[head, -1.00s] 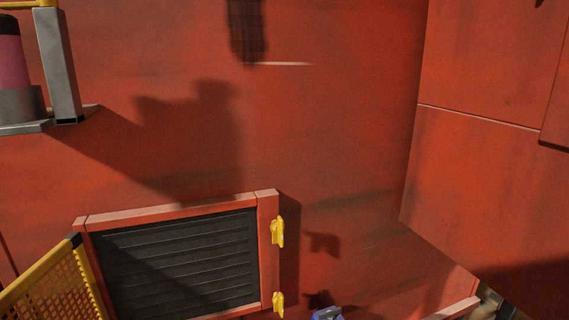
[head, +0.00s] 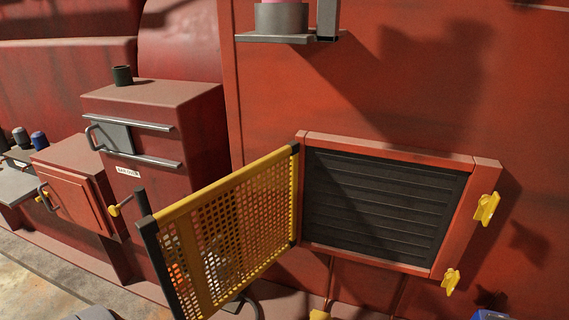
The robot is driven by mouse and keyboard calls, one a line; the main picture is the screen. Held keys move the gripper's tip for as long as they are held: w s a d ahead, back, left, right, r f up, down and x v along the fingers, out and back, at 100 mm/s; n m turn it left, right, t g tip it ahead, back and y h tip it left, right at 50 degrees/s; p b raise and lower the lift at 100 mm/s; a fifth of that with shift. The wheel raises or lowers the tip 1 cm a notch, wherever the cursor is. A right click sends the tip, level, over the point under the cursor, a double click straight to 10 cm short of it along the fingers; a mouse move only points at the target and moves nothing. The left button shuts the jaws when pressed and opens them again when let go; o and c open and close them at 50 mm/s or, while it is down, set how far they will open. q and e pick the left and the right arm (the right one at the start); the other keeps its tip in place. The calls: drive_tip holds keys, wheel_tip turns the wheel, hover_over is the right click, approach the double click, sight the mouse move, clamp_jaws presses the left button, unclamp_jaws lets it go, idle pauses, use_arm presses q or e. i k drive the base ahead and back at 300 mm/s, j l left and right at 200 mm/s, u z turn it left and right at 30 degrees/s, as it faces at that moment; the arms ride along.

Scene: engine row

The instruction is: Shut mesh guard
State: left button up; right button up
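The mesh guard (head: 225,235), a yellow-framed perforated panel with dark end posts, stands open. Its hinge side meets the left edge of a red-framed opening (head: 390,153) with a dark louvred panel (head: 380,205). Two yellow catches sit on the frame's right side, an upper one (head: 486,208) and a lower one (head: 451,281). The guard's lower corner is cut off by the picture edge. Neither gripper can be made out.
A red cabinet (head: 170,105) with grey rails and a dark cup (head: 122,75) on top stands left of the guard. A smaller red box (head: 75,175) is further left. A grey bracket shelf (head: 275,38) juts from the wall above. The wall right of the frame is clear.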

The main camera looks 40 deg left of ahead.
sight(185, 245)
drive_tip(key=j+z, duration=0.1)
drive_tip(key=j, duration=0.3)
drive_tip(key=k+j+z, duration=0.15)
drive_tip(key=j, duration=0.25)
drive_tip(key=j+z, duration=0.1)
drive_tip(key=j, duration=0.3)
drive_tip(key=k+j+z, duration=0.15)
drive_tip(key=j, duration=0.2)
drive_tip(key=k+j+z, duration=0.1)
drive_tip(key=j, duration=0.3)
drive_tip(key=k+j+z, duration=0.1)
drive_tip(key=j, duration=0.25)
drive_tip(key=k+j+z, duration=0.15)
drive_tip(key=k+j, duration=0.1)
drive_tip(key=j, duration=0.1)
